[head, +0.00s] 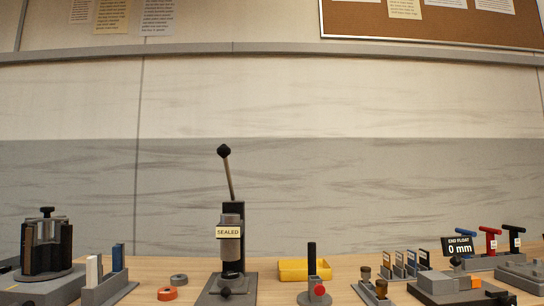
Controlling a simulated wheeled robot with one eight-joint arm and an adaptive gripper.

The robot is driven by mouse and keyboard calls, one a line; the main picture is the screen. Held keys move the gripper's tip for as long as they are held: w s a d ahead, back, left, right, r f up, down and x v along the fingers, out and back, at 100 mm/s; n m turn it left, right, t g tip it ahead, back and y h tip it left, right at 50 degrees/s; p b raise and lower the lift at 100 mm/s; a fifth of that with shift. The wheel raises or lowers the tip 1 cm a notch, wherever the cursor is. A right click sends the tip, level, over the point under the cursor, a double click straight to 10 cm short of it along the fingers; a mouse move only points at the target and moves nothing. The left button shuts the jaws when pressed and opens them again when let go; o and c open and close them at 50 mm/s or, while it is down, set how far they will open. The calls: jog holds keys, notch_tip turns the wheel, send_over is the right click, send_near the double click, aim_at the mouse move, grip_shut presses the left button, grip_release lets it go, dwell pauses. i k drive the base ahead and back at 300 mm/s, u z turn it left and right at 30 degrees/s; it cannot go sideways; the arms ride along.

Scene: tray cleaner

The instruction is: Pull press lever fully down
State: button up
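The press (231,236) stands on the wooden table a little left of the middle in the head view. It has a dark base and column and a grey cylinder with a label reading SEALED. Its lever (229,175) points up and leans slightly to the left, with a black knob (224,151) at the top. My gripper does not show in this view, and nothing touches the lever.
A yellow tray (293,265) and a stand with a red knob (320,287) are right of the press. Orange (167,293) and grey (179,280) rings lie left. A dark cylindrical fixture (46,248) stands far left. A display reads "END FLOAT 0 mm" (459,247) at right.

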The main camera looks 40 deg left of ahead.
aim_at(223, 151)
jog(key=z, duration=1)
jog(key=i, duration=0.2)
jog(key=u, duration=3.1)
